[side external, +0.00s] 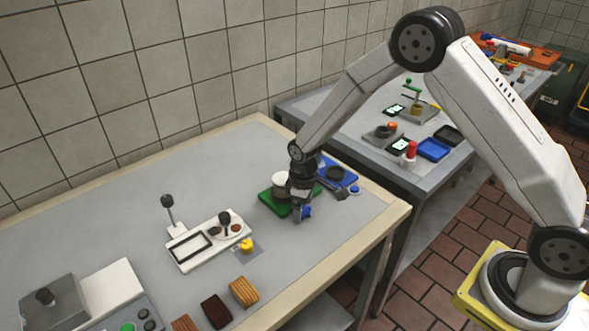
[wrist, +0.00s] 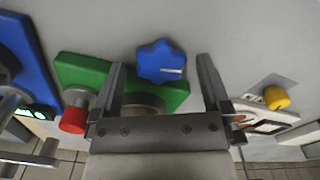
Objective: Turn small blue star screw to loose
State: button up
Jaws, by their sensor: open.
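The small blue star screw (wrist: 161,62) is a lobed blue knob with a pale line on its face. It also shows in the side external view (side external: 306,211), at the front edge of the green base (side external: 268,203). My gripper (wrist: 163,82) is open in the wrist view, with one finger on each side of the screw and a gap to each. In the side external view my gripper (side external: 299,207) points down over the green base and hides part of it.
A blue base (side external: 345,176) stands behind the green one. A red knob (wrist: 74,118) is left of the fingers. A white device with a yellow knob (side external: 246,245) is to the left, with several brown bars (side external: 243,291) in front. The front right of the table is clear.

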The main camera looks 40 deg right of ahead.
jog(key=shift+m, duration=0.3)
